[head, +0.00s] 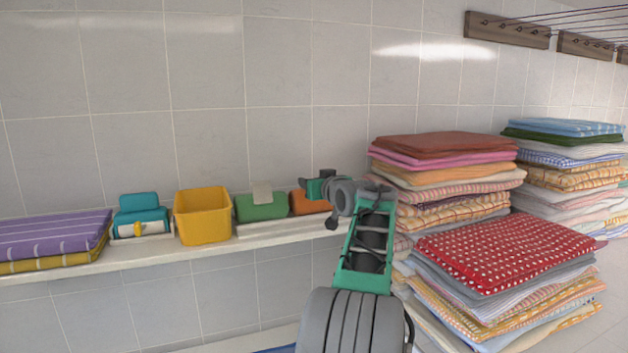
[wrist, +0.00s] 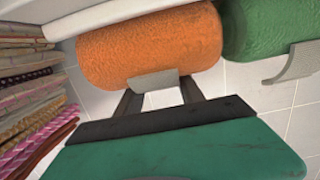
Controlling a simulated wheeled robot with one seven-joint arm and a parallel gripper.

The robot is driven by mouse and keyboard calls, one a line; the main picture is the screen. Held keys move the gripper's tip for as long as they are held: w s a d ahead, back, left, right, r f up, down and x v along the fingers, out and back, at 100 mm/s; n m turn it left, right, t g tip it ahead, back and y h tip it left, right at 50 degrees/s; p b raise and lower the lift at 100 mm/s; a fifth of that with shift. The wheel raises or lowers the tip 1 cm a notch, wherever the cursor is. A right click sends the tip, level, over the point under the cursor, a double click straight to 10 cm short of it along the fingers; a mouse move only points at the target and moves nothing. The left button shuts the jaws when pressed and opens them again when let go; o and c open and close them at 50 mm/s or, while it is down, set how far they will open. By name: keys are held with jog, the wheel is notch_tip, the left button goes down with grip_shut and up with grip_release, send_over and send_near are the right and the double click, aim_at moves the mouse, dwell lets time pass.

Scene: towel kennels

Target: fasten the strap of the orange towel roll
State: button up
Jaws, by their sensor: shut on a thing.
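The orange towel roll (head: 306,204) lies on the wall shelf, partly hidden behind my gripper (head: 306,186) in the head view. In the wrist view the orange roll (wrist: 150,45) fills the upper middle. Its pale grey strap (wrist: 153,83) shows as a short band at the roll's near edge. My gripper (wrist: 155,88) has its two dark fingers on either side of this strap and is shut on it. The strap's far part is hidden, so I cannot tell whether its end is fastened.
A green roll (head: 262,207) with its pale strap (head: 262,192) sticking up lies left of the orange one. Tall towel stacks (head: 445,180) stand close on the right.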

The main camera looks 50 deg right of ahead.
jog(key=shift+f, duration=0.1)
jog(key=o, duration=1.4)
jog(key=shift+c, duration=0.2)
jog(key=b+v, duration=0.3)
jog(key=v, duration=0.4)
jog(key=shift+s+a, duration=0.15)
jog(key=shift+s, duration=0.2)
